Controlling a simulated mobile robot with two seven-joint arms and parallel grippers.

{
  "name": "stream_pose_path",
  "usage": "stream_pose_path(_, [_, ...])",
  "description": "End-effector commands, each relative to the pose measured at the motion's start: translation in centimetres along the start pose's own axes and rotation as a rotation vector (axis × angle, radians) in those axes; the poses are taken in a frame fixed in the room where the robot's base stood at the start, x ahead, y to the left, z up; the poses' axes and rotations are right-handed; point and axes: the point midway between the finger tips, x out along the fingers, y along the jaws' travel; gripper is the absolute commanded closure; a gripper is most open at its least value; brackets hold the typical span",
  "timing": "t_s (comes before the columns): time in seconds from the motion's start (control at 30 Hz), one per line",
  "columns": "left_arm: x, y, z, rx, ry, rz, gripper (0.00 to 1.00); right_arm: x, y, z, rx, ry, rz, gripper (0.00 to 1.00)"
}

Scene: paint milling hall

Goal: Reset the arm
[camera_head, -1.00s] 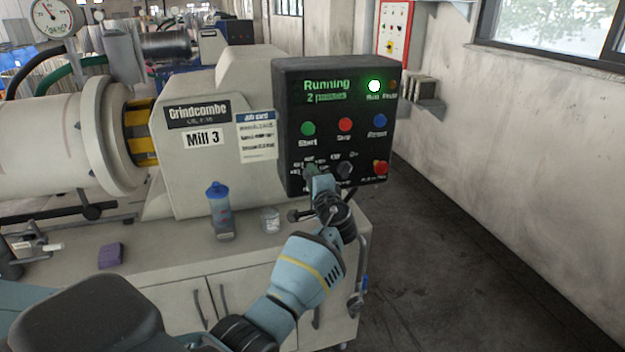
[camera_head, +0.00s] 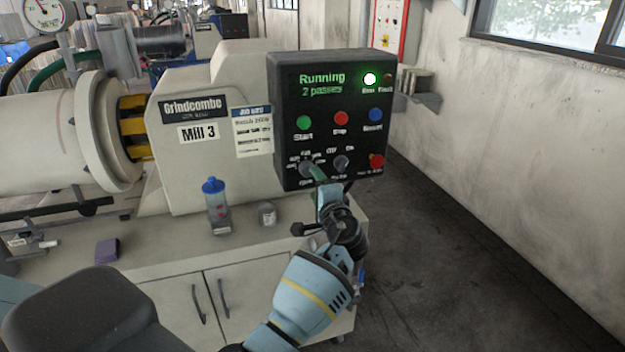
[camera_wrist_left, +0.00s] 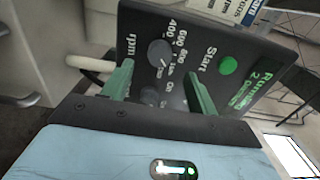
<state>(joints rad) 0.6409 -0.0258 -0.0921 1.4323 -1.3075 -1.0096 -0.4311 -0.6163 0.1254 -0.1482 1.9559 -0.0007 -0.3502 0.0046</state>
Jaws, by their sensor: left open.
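The black control panel (camera_head: 290,90) on the mill shows "Running, 2 passes" with a lit white lamp (camera_head: 370,79). It carries a green start button (camera_head: 304,122), a red stop button (camera_head: 341,118), a blue button (camera_head: 376,115), two dark knobs and a red emergency button (camera_head: 377,161). My left gripper (camera_head: 316,173) is open just in front of the left knob (camera_head: 306,168). In the left wrist view its green fingers (camera_wrist_left: 160,88) are spread, with the rpm knob (camera_wrist_left: 160,53) beyond them, apparently clear of both. My right gripper is not in view.
A blue-capped bottle (camera_head: 217,205), a small clear jar (camera_head: 267,213) and a purple block (camera_head: 107,250) stand on the bench (camera_head: 170,252). The mill (camera_head: 190,165) is behind them. Open floor (camera_head: 450,250) lies to the right, up to the wall.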

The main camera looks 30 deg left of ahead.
Motion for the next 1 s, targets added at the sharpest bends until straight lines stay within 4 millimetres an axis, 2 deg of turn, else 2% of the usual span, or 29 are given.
stream_pose_path(0.17, [-0.9, 0.0, 0.0, 0.001, 0.000, 0.000, 0.41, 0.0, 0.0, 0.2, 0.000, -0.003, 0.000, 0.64])
stream_pose_path(0.6, [-0.9, 0.0, 0.0, 0.001, 0.000, 0.000, 0.41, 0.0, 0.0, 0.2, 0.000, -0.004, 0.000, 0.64])
stream_pose_path(0.7, [-1.0, 0.6, 0.1, -0.002, 0.007, 0.009, 0.41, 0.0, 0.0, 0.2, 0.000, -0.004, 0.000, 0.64])
stream_pose_path(0.77, [-1.3, 1.8, 0.3, -0.009, 0.024, 0.030, 0.41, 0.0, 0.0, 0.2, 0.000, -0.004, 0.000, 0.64])
stream_pose_path(0.87, [-2.5, 5.8, 0.8, -0.035, 0.081, 0.099, 0.41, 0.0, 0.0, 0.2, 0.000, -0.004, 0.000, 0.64])
stream_pose_path(1.0, [-5.9, 13.8, 2.4, -0.119, 0.195, 0.260, 0.41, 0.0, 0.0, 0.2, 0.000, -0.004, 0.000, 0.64])
